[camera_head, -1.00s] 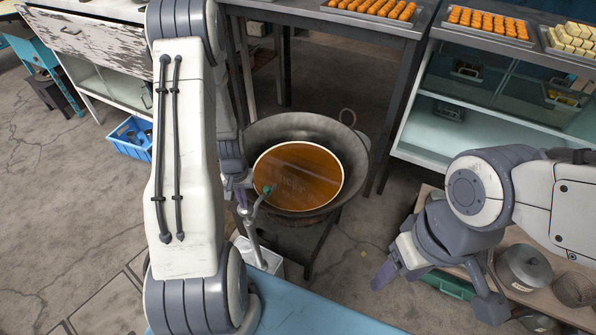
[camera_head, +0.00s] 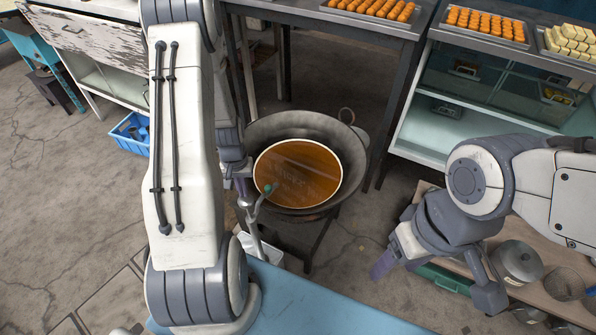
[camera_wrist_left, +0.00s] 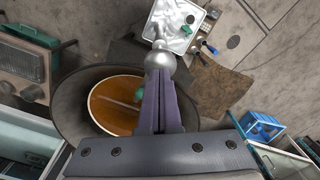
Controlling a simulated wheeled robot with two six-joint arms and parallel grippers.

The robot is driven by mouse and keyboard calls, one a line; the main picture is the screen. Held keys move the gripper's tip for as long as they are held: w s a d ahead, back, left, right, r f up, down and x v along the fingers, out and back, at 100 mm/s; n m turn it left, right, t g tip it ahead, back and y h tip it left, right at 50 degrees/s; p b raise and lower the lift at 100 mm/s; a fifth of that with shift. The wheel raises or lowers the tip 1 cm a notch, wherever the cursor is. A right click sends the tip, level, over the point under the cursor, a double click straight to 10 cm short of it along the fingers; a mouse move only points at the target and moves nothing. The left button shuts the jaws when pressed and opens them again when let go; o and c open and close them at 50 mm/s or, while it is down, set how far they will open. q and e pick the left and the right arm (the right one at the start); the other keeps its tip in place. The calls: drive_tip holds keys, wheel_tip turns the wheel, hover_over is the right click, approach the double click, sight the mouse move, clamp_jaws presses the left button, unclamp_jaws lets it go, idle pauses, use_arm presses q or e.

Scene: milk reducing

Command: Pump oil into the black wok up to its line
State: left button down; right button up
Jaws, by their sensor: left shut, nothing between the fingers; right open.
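The black wok (camera_head: 258,137) sits in the middle of the head view with a wide disc of orange-brown oil (camera_head: 300,165) in it. A pale ring line (camera_head: 342,178) borders the oil all round, and the oil appears to reach it. The metal pump (camera_head: 250,222) stands at the wok's near left, its green tip (camera_head: 268,188) over the wok's near edge. My left gripper (camera_head: 243,188) is shut and empty beside the pump; in the left wrist view its fingers (camera_wrist_left: 160,80) point at the silver pump head (camera_wrist_left: 158,57), contact unclear. My right gripper (camera_head: 432,276) is open, right of the wok.
A white container (camera_head: 270,258) stands under the pump. A blue table edge (camera_head: 300,308) lies in front. A low wooden shelf with a lidded pot (camera_head: 518,262) and a green tray (camera_head: 445,278) is under my right arm. A blue crate (camera_head: 132,135) is at left.

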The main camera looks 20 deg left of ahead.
use_arm(q)
drive_tip(key=shift+f+b, duration=3.4)
drive_tip(key=shift+f, duration=1.15)
wheel_tip(320, 180, up, 9)
drive_tip(key=p, duration=0.7)
drive_tip(key=shift+r+p, duration=0.1)
drive_tip(key=shift+p, duration=0.25)
drive_tip(key=shift+f+b, duration=3.55)
drive_tip(key=shift+f, duration=1.05)
drive_tip(key=shift+r, duration=0.2)
drive_tip(key=shift+r+p, duration=3.75)
drive_tip(key=shift+r, duration=0.6)
